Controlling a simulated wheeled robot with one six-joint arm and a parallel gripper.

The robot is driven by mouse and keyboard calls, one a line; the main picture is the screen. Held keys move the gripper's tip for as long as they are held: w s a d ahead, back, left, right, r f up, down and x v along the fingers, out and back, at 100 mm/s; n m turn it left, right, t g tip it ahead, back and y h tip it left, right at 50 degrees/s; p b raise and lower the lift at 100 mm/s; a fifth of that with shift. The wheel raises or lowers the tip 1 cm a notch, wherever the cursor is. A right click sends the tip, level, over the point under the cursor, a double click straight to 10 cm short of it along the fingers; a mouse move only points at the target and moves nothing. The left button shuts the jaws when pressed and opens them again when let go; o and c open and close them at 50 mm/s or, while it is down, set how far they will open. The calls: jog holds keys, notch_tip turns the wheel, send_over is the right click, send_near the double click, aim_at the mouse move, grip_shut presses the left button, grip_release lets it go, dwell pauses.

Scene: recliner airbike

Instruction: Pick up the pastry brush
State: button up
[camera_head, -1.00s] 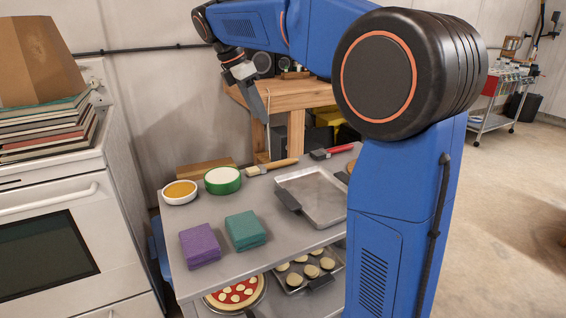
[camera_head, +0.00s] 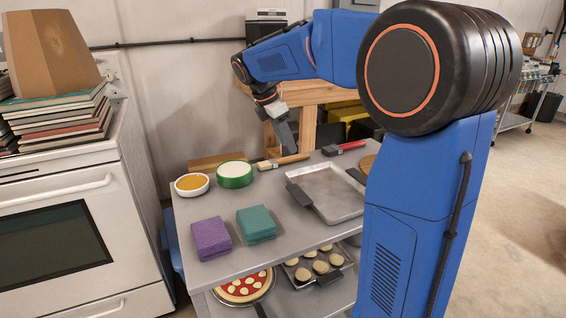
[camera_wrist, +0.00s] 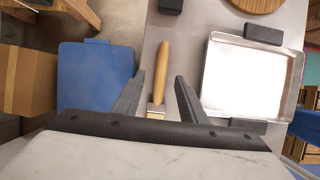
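The pastry brush (camera_head: 283,161) has a pale wooden handle and light bristles. It lies on the grey cart top (camera_head: 185,228), at the back in the head view. In the wrist view the brush's handle (camera_wrist: 162,62) runs up the picture. My gripper (camera_head: 290,150) points down above the handle. In the wrist view my gripper (camera_wrist: 160,78) is open and empty, with a finger on each side of the brush. I cannot tell the exact height left between fingertips and handle.
A metal tray (camera_head: 330,190) lies close right of the brush. A red-handled tool (camera_head: 345,148) lies behind it. A green-rimmed bowl (camera_head: 234,174), a white bowl (camera_head: 192,185), and purple (camera_head: 211,240) and teal (camera_head: 256,224) stacks stand left and in front.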

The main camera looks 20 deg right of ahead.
aim_at(293, 156)
jog(key=shift+s+x, duration=0.2)
jog(key=shift+x, duration=2.1)
grip_shut()
notch_tip(293, 156, up, 10)
